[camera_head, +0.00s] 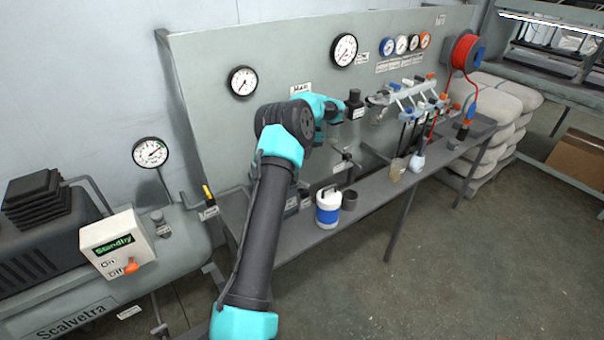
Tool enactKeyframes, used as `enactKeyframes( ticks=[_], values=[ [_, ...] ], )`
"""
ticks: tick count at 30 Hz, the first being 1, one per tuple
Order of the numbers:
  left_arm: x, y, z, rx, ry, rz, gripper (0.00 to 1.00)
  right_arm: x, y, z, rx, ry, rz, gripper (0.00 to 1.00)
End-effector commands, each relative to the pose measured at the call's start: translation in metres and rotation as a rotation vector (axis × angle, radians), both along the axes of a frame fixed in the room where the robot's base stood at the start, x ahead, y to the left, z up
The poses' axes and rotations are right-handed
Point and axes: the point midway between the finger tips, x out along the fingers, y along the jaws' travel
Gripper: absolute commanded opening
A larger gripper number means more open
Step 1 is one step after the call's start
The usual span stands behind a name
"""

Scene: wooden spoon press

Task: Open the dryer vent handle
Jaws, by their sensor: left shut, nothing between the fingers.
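My left arm reaches up from the bottom centre to the panel. Its wrist is beside a black block with a knob on top (355,104). My left gripper (334,116) is shut and empty, small and partly hidden behind the teal wrist. A small valve with a dark lever (345,161) sits low on the panel, below and apart from the gripper. I cannot tell for certain whether this lever is the dryer vent handle. My arm hides part of the panel and pipework behind it. My right gripper is out of view.
A grey shelf (372,203) below the panel holds a white and blue canister (328,206) and a dark cup (349,200). Hoses and a rack (408,95) stand to the right. A compressor with a "Standby" box (117,243) is at left.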

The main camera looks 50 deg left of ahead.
Motion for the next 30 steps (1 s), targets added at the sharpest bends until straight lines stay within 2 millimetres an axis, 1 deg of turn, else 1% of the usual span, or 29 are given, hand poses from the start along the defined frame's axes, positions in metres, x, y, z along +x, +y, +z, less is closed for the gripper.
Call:
enactKeyframes(
  ticks=[1,6,9,13,18,27,30],
  values=[
    [-0.004,-0.001,-0.009,-0.002,0.003,0.0,0.0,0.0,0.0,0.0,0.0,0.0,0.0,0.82],
    [-0.014,-0.004,-0.036,-0.002,0.002,-0.001,0.0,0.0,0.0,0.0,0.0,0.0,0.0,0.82],
    [-0.02,-0.005,-0.05,-0.002,0.001,-0.001,0.0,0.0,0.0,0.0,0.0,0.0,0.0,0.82],
    [-0.025,-0.006,-0.064,0.0,0.0,0.0,0.0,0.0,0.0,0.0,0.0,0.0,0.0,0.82],
    [-0.028,-0.007,-0.073,0.0,-0.002,-0.001,0.0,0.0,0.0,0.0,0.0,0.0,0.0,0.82],
    [-0.028,-0.007,-0.073,0.001,-0.002,0.0,0.0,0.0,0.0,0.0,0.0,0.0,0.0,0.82],
    [-0.032,-0.005,-0.073,-0.001,-0.001,0.011,0.0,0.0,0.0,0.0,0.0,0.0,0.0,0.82]
  ],
)
